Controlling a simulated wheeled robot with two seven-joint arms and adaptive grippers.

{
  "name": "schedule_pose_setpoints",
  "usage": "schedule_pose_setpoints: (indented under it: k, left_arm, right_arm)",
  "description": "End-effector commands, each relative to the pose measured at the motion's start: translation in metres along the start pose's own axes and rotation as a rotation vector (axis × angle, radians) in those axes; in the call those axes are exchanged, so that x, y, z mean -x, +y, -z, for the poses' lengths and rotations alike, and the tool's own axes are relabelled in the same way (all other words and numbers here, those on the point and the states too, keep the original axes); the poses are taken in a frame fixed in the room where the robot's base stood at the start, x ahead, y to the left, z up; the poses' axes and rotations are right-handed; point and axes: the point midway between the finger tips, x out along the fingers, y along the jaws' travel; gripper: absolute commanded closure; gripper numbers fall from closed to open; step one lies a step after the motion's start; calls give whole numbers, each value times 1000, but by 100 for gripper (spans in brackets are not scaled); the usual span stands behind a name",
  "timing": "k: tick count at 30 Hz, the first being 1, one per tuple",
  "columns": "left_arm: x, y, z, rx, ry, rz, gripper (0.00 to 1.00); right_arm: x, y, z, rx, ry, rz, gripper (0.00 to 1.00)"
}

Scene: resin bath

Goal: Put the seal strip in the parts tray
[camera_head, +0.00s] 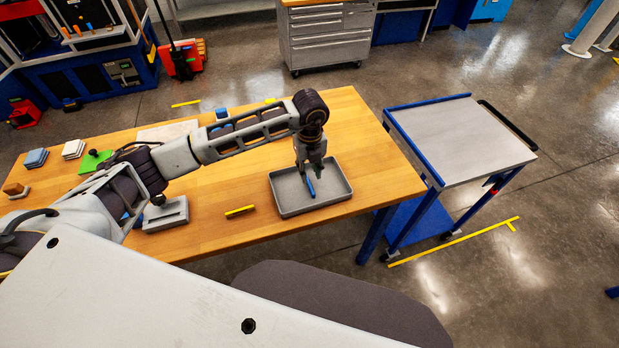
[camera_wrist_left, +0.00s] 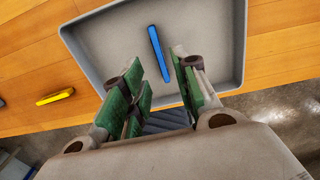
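A slim blue strip, likely the seal strip (camera_head: 310,187), lies on the floor of the grey parts tray (camera_head: 333,203). It also shows in the left wrist view (camera_wrist_left: 158,53), just past my fingertips and clear of the tray walls. The shallow tray (camera_wrist_left: 85,52) sits on the wooden bench. My left gripper (camera_head: 308,174) is over the tray, pointing down. In the left wrist view its green-padded fingers (camera_wrist_left: 156,78) stand apart with nothing between them. My right gripper is not in view.
A yellow strip (camera_head: 240,211) lies on the bench left of the tray. A grey block-like fixture (camera_head: 166,216) and a green plate (camera_head: 95,161) are farther left. Bare bench (camera_head: 372,160) lies right of the tray, and a grey-topped cart (camera_head: 455,140) stands beyond the bench edge.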

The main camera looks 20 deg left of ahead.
Motion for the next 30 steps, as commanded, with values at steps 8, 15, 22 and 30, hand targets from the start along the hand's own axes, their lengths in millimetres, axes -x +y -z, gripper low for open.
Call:
schedule_pose_setpoints:
  k: [8, 15, 22, 30]
  left_arm:
    - [40, 0, 0, 0, -1, 2, 70]
    - [59, 0, 0, 0, 0, 1, 70]
    - [63, 0, 0, 1, 0, 1, 70]
    - [63, 0, 0, 0, 0, 1, 70]
  right_arm:
    - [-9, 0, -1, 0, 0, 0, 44]
    - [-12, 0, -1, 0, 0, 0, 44]
    - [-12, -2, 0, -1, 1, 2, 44]
    - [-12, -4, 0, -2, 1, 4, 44]
